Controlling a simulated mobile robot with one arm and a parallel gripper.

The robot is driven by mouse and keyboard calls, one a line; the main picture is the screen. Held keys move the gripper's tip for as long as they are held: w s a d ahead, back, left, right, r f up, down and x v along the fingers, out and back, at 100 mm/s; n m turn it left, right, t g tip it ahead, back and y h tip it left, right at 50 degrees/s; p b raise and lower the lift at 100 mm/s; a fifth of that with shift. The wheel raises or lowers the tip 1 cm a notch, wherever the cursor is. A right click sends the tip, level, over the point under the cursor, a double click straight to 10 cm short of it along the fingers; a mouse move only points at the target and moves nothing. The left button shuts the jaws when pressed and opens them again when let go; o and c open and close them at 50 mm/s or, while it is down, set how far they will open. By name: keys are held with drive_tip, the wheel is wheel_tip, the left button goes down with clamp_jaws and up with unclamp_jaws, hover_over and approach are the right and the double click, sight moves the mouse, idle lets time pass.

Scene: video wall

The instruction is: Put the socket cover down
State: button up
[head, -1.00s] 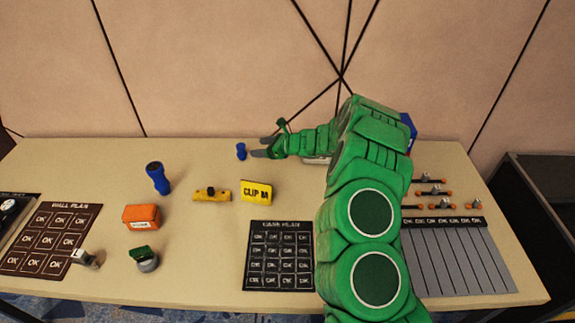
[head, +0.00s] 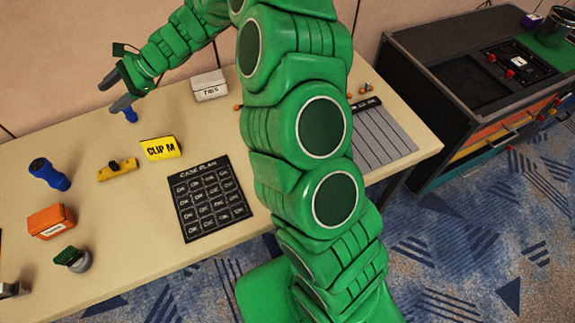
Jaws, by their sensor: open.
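My gripper (head: 111,97) is open and empty over the back of the table, at the upper left. A small blue piece (head: 130,115) stands on the table just beside and below its fingers. It may be the socket cover, but I cannot tell for sure. The lower finger partly hides it, and I see a gap from the jaws. My green arm crosses the middle of the view and hides part of the table behind it.
A yellow CLIP M box (head: 160,149), yellow level (head: 117,169), blue torch (head: 49,174), orange box (head: 51,221) and green brush (head: 72,258) stand on the table (head: 130,220). A CASE PLAN mat (head: 211,198) lies near the front edge. A white box (head: 209,86) stands behind; a dark cabinet is right.

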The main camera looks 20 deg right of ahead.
drive_tip(key=s+d+r+n+g+h, duration=0.1)
drive_tip(key=s+d+r+n+h, duration=0.2)
drive_tip(key=s, duration=0.7)
drive_tip(key=s+d+r+n+g+h, duration=0.1)
drive_tip(key=s+d+r+n+g, duration=0.15)
drive_tip(key=s+r+n, duration=0.55)
drive_tip(key=s+d+f+n+h, duration=0.1)
drive_tip(key=s+d+h, duration=0.3)
drive_tip(key=s+d, duration=0.8)
drive_tip(key=s+d+f+n+t+h, duration=0.1)
drive_tip(key=s+d+h, duration=0.4)
drive_tip(key=s+d, duration=0.8)
drive_tip(key=shift+s+f+n, duration=0.25)
drive_tip(key=shift+s+n, duration=0.05)
drive_tip(key=shift+s, duration=0.6)
